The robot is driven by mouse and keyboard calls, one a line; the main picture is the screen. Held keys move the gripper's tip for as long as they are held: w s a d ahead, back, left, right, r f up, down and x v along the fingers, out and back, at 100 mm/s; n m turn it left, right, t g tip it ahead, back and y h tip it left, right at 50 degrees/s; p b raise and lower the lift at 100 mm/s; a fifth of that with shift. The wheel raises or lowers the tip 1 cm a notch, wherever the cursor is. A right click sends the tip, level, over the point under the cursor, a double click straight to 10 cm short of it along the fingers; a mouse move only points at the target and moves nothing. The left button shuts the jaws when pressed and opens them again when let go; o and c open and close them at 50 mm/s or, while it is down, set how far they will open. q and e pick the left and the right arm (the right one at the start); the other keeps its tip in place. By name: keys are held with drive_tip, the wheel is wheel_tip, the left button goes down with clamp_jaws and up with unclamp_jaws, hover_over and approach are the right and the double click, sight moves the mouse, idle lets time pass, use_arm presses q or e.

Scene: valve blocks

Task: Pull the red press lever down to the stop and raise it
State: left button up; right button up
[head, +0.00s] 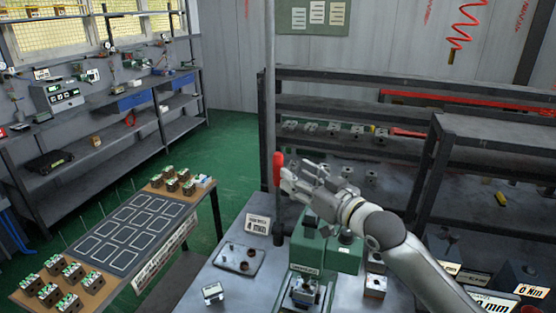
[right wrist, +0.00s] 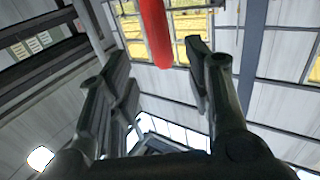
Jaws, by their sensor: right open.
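The red press lever (head: 277,170) is a red grip that stands upright near the fingers in the head view. In the right wrist view the red lever (right wrist: 156,32) comes down from the top edge between the two open fingers, beyond their tips. My right gripper (head: 290,180) is open beside the lever, and it also shows open in the right wrist view (right wrist: 165,65). I cannot tell whether a finger touches the lever. The green press (head: 327,243) stands on the bench below my right arm, which hides part of it. My left gripper is not in view.
A side table (head: 28,293) carries several valve blocks and a marked mat. A dark shelf frame (head: 350,76) stands behind. Green floor lies open between the tables.

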sight(278, 165)
drive_tip(key=shift+r+p+x, duration=0.2)
drive_tip(key=shift+p+x, duration=0.1)
drive_tip(key=shift+x, duration=0.7)
drive_tip(key=x, duration=0.1)
drive_tip(key=p+x, duration=0.1)
drive_tip(key=x, duration=0.1)
drive_tip(key=shift+a+f, duration=0.25)
drive_tip(key=shift+p+x, duration=0.3)
drive_tip(key=shift+x, duration=0.95)
drive_tip(key=shift+w+f, duration=0.1)
drive_tip(key=shift+w, duration=0.05)
drive_tip(key=shift+c, duration=0.2)
drive_tip(key=c, duration=0.5)
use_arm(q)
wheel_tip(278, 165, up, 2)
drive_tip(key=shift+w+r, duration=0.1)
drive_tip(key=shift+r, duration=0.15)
use_arm(e)
clamp_jaws()
